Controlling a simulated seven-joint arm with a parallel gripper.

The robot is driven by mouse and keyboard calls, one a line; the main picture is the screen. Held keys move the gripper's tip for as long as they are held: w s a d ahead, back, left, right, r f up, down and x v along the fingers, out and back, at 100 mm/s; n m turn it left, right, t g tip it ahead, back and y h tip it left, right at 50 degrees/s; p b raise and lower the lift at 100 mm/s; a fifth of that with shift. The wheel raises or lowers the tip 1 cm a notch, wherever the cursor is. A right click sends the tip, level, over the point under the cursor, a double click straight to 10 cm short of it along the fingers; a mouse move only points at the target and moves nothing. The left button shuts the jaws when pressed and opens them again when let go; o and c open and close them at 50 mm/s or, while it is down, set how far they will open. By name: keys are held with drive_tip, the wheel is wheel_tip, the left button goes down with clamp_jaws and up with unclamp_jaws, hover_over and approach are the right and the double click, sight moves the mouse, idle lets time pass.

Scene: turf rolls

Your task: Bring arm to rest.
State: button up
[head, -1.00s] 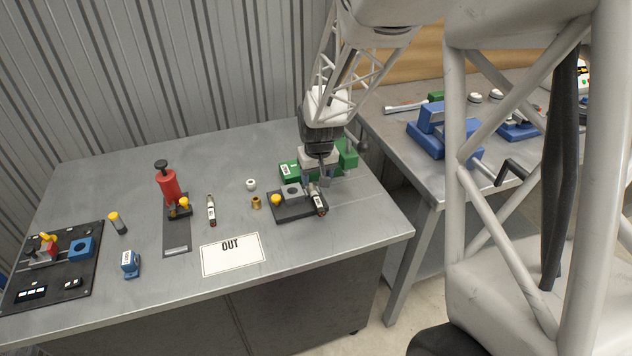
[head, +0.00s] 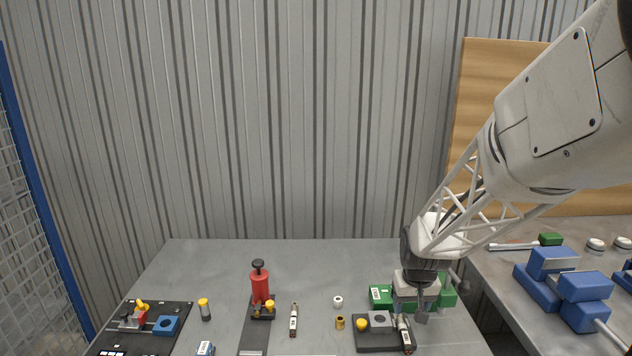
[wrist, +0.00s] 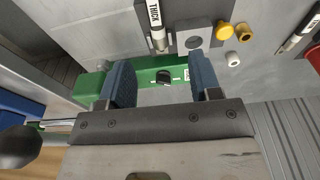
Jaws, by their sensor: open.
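My arm reaches in from the right in the head view, and my gripper (head: 420,312) hangs low over the right part of the grey table (head: 210,260). Its two fingers stand apart in the wrist view (wrist: 160,88), with nothing held between them. Beyond the fingers lies a green case (wrist: 143,72) with a dark knob, which shows partly hidden behind my gripper in the head view (head: 380,294). A marker-like tube labelled THICK (wrist: 156,22) lies by a black plate with a grey block (wrist: 194,40), close to the gripper.
A yellow knob (head: 361,324), a white ring (head: 338,301) and a brass fitting (head: 340,322) are left of my gripper. A red pump (head: 260,287) stands further left. Blue vises (head: 551,264) sit on the right bench. The table's back strip is clear.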

drive_tip(key=s+a+r, duration=0.1)
drive_tip(key=s+r, duration=0.4)
drive_tip(key=s, duration=0.4)
drive_tip(key=s+a+r, duration=0.2)
drive_tip(key=s+r, duration=0.3)
drive_tip(key=s, duration=0.5)
drive_tip(key=s+a+r+t, duration=0.1)
drive_tip(key=s+a+r, duration=0.1)
drive_tip(key=s+r, duration=0.3)
drive_tip(key=s, duration=0.4)
drive_tip(key=shift+s, duration=0.2)
